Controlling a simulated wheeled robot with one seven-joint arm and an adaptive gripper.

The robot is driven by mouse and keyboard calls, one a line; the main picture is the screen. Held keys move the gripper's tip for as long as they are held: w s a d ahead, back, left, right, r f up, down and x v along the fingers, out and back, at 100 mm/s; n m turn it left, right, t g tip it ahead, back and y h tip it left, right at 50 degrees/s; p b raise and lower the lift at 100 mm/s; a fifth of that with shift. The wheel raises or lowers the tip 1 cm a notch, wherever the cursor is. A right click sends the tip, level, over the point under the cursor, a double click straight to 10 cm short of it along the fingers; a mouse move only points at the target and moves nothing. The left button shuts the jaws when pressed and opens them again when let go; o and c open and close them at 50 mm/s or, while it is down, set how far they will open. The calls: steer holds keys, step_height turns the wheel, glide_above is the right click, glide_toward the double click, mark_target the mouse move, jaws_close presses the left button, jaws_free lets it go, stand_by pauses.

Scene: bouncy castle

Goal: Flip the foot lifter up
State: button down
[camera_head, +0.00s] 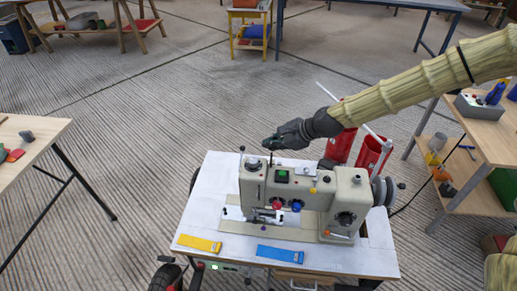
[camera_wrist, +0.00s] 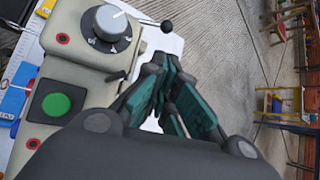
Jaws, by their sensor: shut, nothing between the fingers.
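A beige sewing machine (camera_head: 320,200) stands on a white-topped table (camera_head: 200,225). A thin lever with a black ball end (camera_head: 242,149) sticks up at the machine's left end; it may be the foot lifter, but I cannot be sure. A black-ended lever (camera_wrist: 166,27) also shows beyond the grey dial in the wrist view. My gripper (camera_head: 270,142) is above and behind the machine's left part, to the right of the ball-ended lever. In the wrist view my gripper (camera_wrist: 160,62) is shut and empty, beside the machine body and apart from the lever tip.
The machine's top carries a green button (camera_head: 282,176). Yellow (camera_head: 199,243) and blue (camera_head: 280,254) strips lie along the table's front. Red bins (camera_head: 372,155) stand behind the table's right side. A wooden workbench (camera_head: 490,125) is at right. Open floor lies behind the machine.

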mark_target(241, 158)
steer(key=x, duration=0.9)
steer(key=shift+a+f, duration=0.15)
steer(key=shift+f, duration=0.1)
